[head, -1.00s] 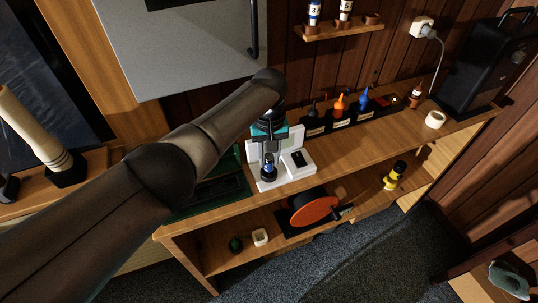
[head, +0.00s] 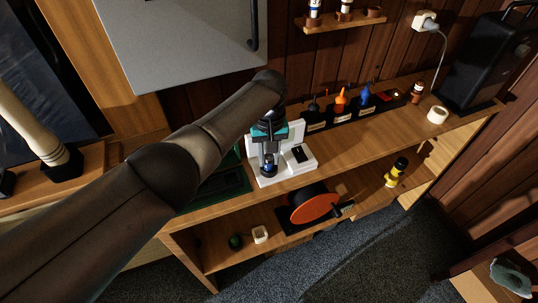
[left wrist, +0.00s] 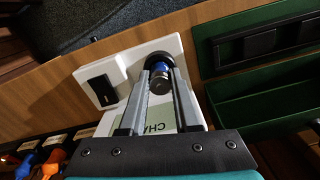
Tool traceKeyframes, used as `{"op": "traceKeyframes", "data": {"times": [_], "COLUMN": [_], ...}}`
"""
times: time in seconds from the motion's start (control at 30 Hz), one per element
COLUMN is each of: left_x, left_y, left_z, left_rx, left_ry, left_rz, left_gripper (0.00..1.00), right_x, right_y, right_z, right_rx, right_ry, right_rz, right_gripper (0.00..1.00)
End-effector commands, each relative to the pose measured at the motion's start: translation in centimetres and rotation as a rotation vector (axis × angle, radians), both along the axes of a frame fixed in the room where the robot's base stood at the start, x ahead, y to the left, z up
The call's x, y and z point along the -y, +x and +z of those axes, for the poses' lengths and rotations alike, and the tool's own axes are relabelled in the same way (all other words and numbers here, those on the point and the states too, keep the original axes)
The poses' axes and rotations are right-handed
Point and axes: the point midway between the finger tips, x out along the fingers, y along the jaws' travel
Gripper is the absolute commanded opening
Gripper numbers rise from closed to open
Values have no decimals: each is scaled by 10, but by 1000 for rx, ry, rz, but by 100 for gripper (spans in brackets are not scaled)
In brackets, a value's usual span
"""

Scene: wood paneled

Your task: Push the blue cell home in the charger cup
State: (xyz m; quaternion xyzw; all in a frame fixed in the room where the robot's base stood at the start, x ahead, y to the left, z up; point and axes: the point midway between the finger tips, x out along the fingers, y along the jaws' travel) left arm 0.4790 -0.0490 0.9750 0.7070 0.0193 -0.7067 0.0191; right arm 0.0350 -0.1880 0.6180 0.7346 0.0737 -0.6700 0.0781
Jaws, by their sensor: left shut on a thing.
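The white charger (head: 301,168) stands on the wooden bench, with a dark slot on one side. My left gripper (head: 268,166) points down over the charger's other side, shut on the blue cell (head: 268,170). In the left wrist view, the fingertips of my left gripper (left wrist: 161,72) flank the blue cell (left wrist: 161,68), whose dark end faces the camera. The cell is at the charger cup, which the fingers and cell mostly hide; I cannot tell how deep it sits. The charger (left wrist: 134,58) also shows there. My right gripper is out of view.
A green tray (head: 238,184) lies close beside the charger. Small bottles in a dark rack (head: 340,116) stand behind it. A white ring (head: 437,114) is farther right, with clear bench between. An orange disc (head: 313,208) sits on the lower shelf.

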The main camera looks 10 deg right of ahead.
Motion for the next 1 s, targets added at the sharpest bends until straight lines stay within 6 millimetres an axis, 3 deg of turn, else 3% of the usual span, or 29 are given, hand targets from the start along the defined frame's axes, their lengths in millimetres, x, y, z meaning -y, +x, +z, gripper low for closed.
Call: {"op": "traceKeyframes", "data": {"times": [0.3,0.33,0.63,1.0], "left_x": [1,1,0,0], "left_y": [0,0,0,0], "left_z": [-9,-8,-8,0], "left_rx": [-1,0,0,0], "left_ry": [-1,-1,0,0], "left_rz": [-1,-1,-1,0], "left_gripper": [0,33,66,66], "right_x": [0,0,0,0], "right_y": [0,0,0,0], "right_z": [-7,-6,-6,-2], "right_rx": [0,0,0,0], "right_ry": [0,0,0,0], "right_rz": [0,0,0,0], "right_gripper": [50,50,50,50]}}
